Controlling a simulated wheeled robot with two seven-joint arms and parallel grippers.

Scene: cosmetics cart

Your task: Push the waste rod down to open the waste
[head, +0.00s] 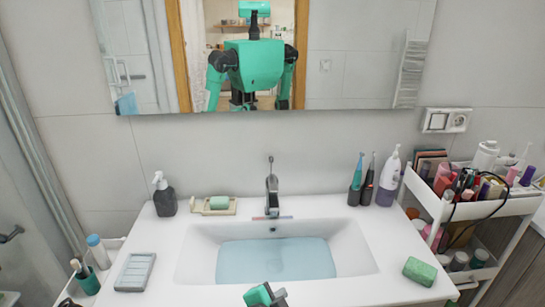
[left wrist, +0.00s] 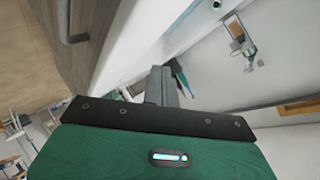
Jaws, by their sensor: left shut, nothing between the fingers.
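The grey tap (head: 272,197) stands at the back middle of the white washbasin (head: 190,262). The waste rod (head: 270,160) appears as a thin upright piece with a small knob at the top of the tap; its lower part is hidden. Bluish water (head: 275,260) covers the basin floor. My left gripper (head: 279,297) is at the bottom edge of the head view, in front of the basin and well apart from the tap. In the left wrist view its fingers (left wrist: 163,86) are together and empty. My right gripper is in neither view.
A soap dispenser (head: 164,195) and a soap dish (head: 222,211) stand left of the tap. Toothbrushes (head: 361,180) and a white-purple bottle (head: 389,178) stand right. A green sponge (head: 420,271) lies at front right. A full cart (head: 497,210) stands beyond. Space above the basin is clear.

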